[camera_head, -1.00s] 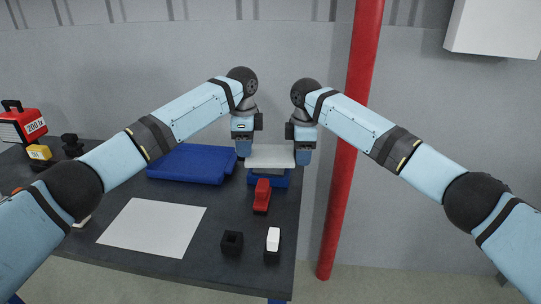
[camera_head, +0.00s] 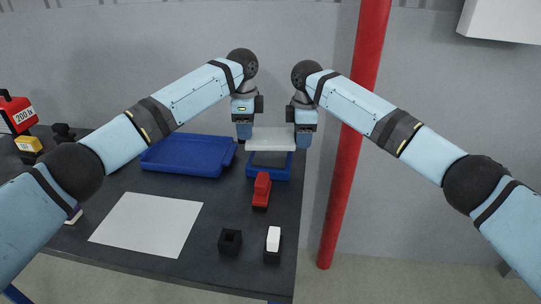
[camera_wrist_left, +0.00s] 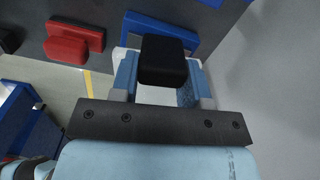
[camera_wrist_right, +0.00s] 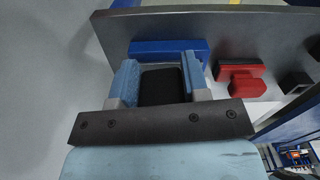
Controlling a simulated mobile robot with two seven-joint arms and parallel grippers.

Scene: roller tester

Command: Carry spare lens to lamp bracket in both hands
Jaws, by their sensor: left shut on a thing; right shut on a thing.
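The spare lens appears to be the pale, flat panel (camera_head: 270,140) between my two grippers. It is held roughly level above a blue open frame (camera_head: 268,171) at the table's right end. My left gripper (camera_head: 244,132) is shut at the panel's left end, and my right gripper (camera_head: 304,134) is shut at its right end. A black block shows between the fingers in the left wrist view (camera_wrist_left: 163,62) and in the right wrist view (camera_wrist_right: 162,86); it hides part of each grip. I cannot tell which thing is the lamp bracket.
On the dark table (camera_head: 120,188) are a blue tray (camera_head: 188,155), a white sheet (camera_head: 147,224), a red block (camera_head: 262,190), a black open box (camera_head: 230,242) and a white-topped black piece (camera_head: 273,243). A red pole (camera_head: 350,150) stands right of the table. A white box (camera_head: 503,20) is upper right.

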